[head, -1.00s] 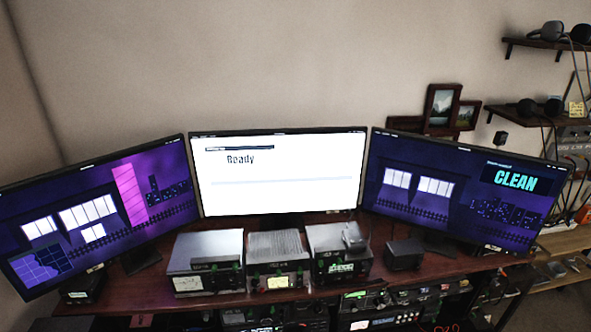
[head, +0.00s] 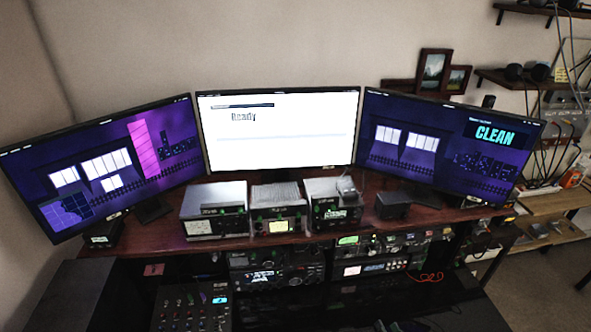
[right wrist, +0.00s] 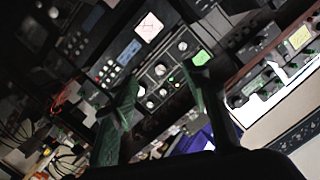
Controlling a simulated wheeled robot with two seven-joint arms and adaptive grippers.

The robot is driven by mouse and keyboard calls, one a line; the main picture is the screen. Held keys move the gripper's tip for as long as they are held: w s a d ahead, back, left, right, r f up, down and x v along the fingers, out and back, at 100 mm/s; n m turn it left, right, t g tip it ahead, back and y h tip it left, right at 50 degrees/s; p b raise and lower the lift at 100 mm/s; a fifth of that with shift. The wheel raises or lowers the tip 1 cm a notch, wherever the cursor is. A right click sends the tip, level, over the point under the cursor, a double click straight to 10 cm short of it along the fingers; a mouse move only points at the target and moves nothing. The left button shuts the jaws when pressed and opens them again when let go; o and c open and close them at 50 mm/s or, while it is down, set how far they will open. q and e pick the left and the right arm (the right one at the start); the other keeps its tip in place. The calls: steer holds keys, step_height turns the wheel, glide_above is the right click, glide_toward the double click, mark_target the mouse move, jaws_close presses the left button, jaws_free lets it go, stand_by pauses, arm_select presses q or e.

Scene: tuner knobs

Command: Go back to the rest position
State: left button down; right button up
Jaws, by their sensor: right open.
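My right gripper (right wrist: 163,78) shows in the right wrist view with its two fingers apart and nothing between them. Beyond the fingers is a black radio panel with several round knobs (right wrist: 152,104), a lit green display and a pale screen. I cannot tell the exact gap between the fingers and the panel; no contact shows. In the head view the right gripper is at most a dark shape at the bottom edge, too dim to make out. My left gripper is in neither view.
The right monitor (head: 440,150) reads "CLEAN" and the centre monitor (head: 280,130) reads "Ready". Several silver-topped boxes stand on the desk shelf. Rack units (head: 275,270) sit below, with a mixer (head: 190,305) at lower left. A red cable (head: 428,277) lies at the right.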

steer(key=s+f+g, duration=0.1)
steer(key=s+a+f+n+g, duration=0.1)
steer(key=s, duration=0.1)
steer(key=s+f+n+g, duration=0.1)
steer(key=shift+s+a+f+g, duration=0.2)
steer(key=shift+a+f+g, duration=0.1)
steer(key=shift+f, duration=0.05)
steer(key=s+g, duration=0.1)
steer(key=s+f+n, duration=0.1)
steer(key=s, duration=0.1)
steer(key=s+d+f+g+h, duration=0.1)
steer(key=s, duration=0.1)
steer(key=shift+f+n+g, duration=0.25)
steer(key=shift+n+g, duration=0.05)
steer(key=s+d+f+g+h, duration=0.1)
steer(key=s+d+g+h, duration=0.15)
steer(key=s, duration=0.55)
steer(key=s+d+f+g+h, duration=0.1)
steer(key=s+d+g, duration=0.3)
steer(key=s, duration=0.3)
step_height(320, 180, down, 27)
steer(key=s+a+n, duration=0.1)
steer(key=s+a, duration=0.1)
steer(key=s+f+g, duration=0.2)
steer(key=s+f, duration=1.7)
steer(key=shift+s+d+f+n+y, duration=0.2)
steer(key=shift+s+f+n+y, duration=0.15)
steer(key=shift+n+y, duration=0.1)
